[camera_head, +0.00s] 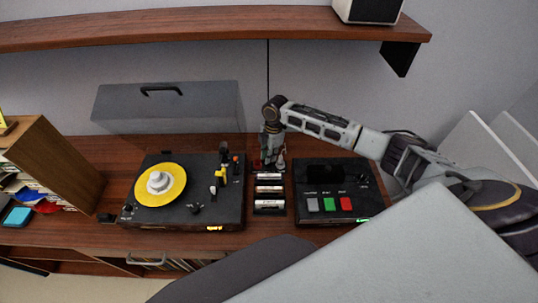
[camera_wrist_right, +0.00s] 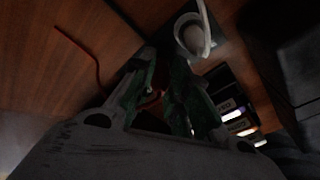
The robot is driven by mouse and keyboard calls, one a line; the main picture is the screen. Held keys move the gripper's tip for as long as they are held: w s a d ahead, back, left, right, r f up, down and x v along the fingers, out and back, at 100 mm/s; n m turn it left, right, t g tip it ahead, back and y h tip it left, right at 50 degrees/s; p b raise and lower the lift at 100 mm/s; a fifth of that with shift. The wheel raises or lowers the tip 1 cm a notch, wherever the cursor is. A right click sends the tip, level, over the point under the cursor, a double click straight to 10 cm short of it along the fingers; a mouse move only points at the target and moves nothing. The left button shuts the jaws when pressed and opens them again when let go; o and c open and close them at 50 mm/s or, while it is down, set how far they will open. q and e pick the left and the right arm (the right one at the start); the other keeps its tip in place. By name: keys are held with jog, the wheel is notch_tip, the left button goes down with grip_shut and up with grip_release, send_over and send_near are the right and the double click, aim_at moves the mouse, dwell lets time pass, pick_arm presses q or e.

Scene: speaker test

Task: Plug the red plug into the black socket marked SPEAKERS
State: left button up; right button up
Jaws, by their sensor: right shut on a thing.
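My right gripper (camera_head: 272,160) points down at the back of the table, just behind a column of black sockets with white labels (camera_head: 269,190). It is shut on the red plug (camera_wrist_right: 152,101), which shows dimly between the green finger pads in the right wrist view. In the head view the fingers mostly hide the plug. The sockets also show in the right wrist view (camera_wrist_right: 229,103), to the right of the fingers. The labels are too small to read, so I cannot tell which socket is SPEAKERS. My left gripper is not in view.
A turntable with a yellow record (camera_head: 160,186) stands left of the sockets. A black box with coloured buttons (camera_head: 333,178) stands close on the right. A red cord (camera_wrist_right: 88,50) lies on the wood. A shelf (camera_head: 200,22) hangs above.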

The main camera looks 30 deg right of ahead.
jog(key=shift+f, duration=0.65)
dwell(0.6)
dwell(0.3)
jog(key=o, duration=0.9)
jog(key=o, duration=0.4)
jog(key=shift+r, duration=0.15)
jog(key=shift+r+p, duration=2.35)
jog(key=shift+p, duration=0.1)
